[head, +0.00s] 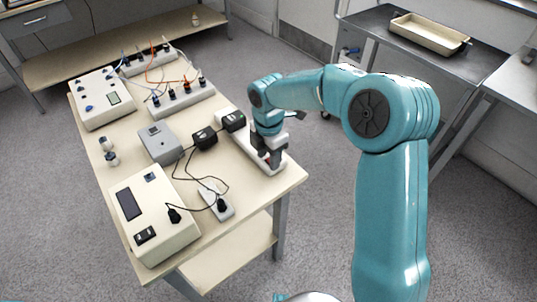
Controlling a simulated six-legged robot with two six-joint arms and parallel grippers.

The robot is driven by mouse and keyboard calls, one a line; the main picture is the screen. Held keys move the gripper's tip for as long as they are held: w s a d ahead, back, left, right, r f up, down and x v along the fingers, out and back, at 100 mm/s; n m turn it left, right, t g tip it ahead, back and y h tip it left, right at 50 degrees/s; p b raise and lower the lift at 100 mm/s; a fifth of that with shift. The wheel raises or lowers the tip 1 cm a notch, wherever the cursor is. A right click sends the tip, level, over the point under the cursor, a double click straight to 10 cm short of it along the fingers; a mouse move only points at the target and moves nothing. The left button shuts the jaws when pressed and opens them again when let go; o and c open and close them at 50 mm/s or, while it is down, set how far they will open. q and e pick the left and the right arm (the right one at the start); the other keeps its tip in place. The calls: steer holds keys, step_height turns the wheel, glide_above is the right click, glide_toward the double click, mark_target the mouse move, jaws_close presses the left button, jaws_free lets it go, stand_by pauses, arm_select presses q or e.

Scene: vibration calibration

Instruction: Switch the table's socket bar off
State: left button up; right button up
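The white socket bar (244,139) lies along the right side of the wooden table. A black plug-in adapter (232,121) sits at its far end. My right gripper (272,158) points down at the near end of the bar, touching or just above it. It hides part of the bar's top, and the switch cannot be made out clearly. The fingertips are dark and small, so I cannot tell whether they are open or shut. My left gripper is not in view.
A second black adapter (204,138), a grey box (159,143), a small white socket piece (216,203) with cables, and a cream instrument (153,214) stand left of the bar. Other devices fill the table's far end. A trolley (379,27) carries a tray (430,33).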

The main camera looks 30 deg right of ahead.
jaws_close()
steer(key=p, duration=0.1)
steer(key=y+p, duration=0.1)
steer(key=p, duration=0.1)
steer(key=shift+d+r+y, duration=0.3)
steer(key=shift+r, duration=0.1)
steer(key=shift+d+f+y, duration=0.1)
steer(key=shift+f+y, duration=0.1)
steer(key=shift+y, duration=0.5)
steer(key=shift+o, duration=0.3)
jaws_free()
steer(key=shift+w, duration=0.1)
steer(key=p+v, duration=0.2)
steer(key=v, duration=1.4)
steer(key=shift+w+r, duration=0.15)
